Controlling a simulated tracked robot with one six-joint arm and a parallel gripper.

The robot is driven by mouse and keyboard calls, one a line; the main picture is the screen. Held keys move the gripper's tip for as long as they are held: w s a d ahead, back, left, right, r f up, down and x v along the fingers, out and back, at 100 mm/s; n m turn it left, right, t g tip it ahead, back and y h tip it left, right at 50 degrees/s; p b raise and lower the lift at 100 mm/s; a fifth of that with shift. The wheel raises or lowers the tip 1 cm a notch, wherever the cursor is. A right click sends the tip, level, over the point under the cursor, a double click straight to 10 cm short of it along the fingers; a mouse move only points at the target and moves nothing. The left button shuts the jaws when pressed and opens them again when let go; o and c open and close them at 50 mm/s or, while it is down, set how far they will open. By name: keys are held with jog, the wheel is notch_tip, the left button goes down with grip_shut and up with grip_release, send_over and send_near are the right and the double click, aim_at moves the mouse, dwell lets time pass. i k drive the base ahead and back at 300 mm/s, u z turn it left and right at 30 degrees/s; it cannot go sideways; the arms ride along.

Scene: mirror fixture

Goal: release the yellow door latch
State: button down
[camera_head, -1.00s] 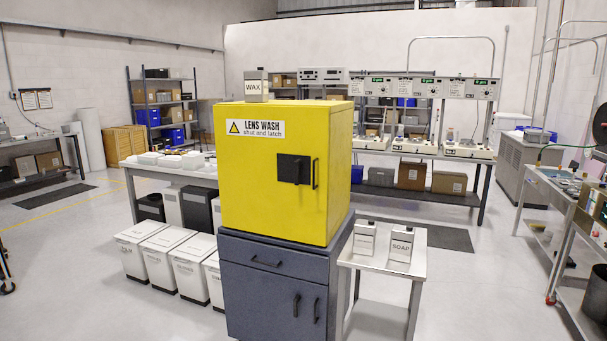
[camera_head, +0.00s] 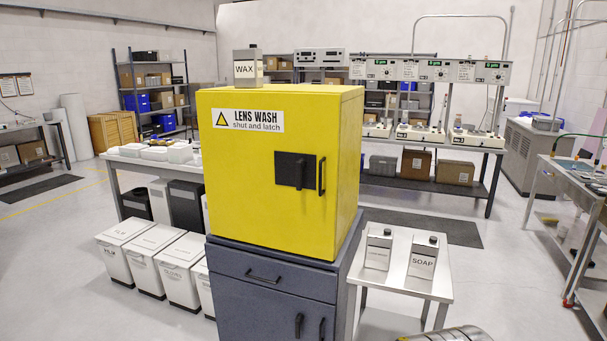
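The yellow cabinet (camera_head: 250,185) stands on a grey-blue base unit (camera_head: 265,290) in the middle of the view. Its front door is shut, with a label reading "LENS WASH shut and latch". The black door latch (camera_head: 295,171) sits on the right part of the door, and its dark lever appears upright. A slim black vertical handle (camera_head: 321,176) is just right of the latch. Nothing touches either one. My gripper is not seen.
A bottle marked WAX (camera_head: 247,66) stands on the cabinet top. A small metal table (camera_head: 400,270) at right holds two containers, one marked SOAP (camera_head: 423,257). A metallic rounded part (camera_head: 445,334) shows at the bottom edge. Open floor lies right of the table.

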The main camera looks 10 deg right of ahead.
aim_at(302, 162)
jog(key=u, duration=0.2)
jog(key=i, duration=0.85)
jog(key=u, duration=0.35)
jog(key=i, duration=0.8)
jog(key=u, duration=0.25)
